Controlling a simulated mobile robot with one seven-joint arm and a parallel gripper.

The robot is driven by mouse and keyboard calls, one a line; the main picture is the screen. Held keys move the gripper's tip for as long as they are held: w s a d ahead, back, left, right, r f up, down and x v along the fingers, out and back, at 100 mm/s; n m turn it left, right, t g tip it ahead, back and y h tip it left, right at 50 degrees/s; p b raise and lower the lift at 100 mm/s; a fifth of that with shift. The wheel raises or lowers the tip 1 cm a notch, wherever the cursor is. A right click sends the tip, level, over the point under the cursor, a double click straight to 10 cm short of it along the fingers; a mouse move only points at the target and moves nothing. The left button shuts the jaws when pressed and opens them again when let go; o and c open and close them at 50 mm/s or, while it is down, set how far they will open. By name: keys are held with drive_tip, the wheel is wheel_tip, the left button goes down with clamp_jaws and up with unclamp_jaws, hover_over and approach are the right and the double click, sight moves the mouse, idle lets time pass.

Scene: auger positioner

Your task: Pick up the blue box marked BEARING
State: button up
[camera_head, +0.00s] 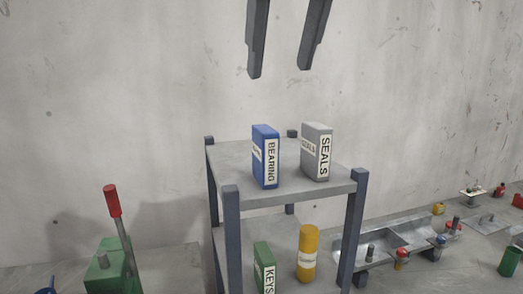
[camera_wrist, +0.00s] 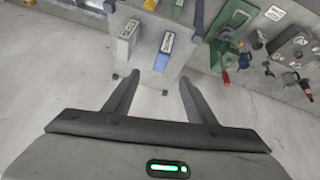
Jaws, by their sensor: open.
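The blue box marked BEARING (camera_head: 265,157) stands upright on the top shelf of a grey rack. In the wrist view the blue box (camera_wrist: 164,52) shows beyond my fingers, roughly ahead of the gap between them. A grey box marked SEALS (camera_head: 316,152) stands upright to its right in the head view, with a gap between them; in the wrist view the grey box (camera_wrist: 128,40) is to its left. My gripper (camera_head: 280,72) is open and empty, above the boxes and apart from them. Its two fingers also show in the wrist view (camera_wrist: 157,84).
The rack's top shelf (camera_head: 240,182) has corner posts rising slightly above it. A green KEYS box (camera_head: 263,265) and yellow cylinder (camera_head: 307,252) stand on the lower shelf. A green device with a red-handled lever (camera_head: 112,202) is left. A metal tray (camera_head: 385,238) lies right.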

sight(266, 130)
drive_tip(key=b+x, duration=0.2)
drive_tip(key=x, duration=1)
drive_tip(key=shift+s+b+x, duration=0.15)
drive_tip(key=shift+b+x, duration=0.05)
drive_tip(key=shift+x, duration=1.15)
drive_tip(key=shift+s+b+x, duration=0.2)
drive_tip(key=shift+x, duration=1.1)
drive_tip(key=shift+a+f, duration=0.1)
drive_tip(key=shift+a, duration=0.1)
clamp_jaws()
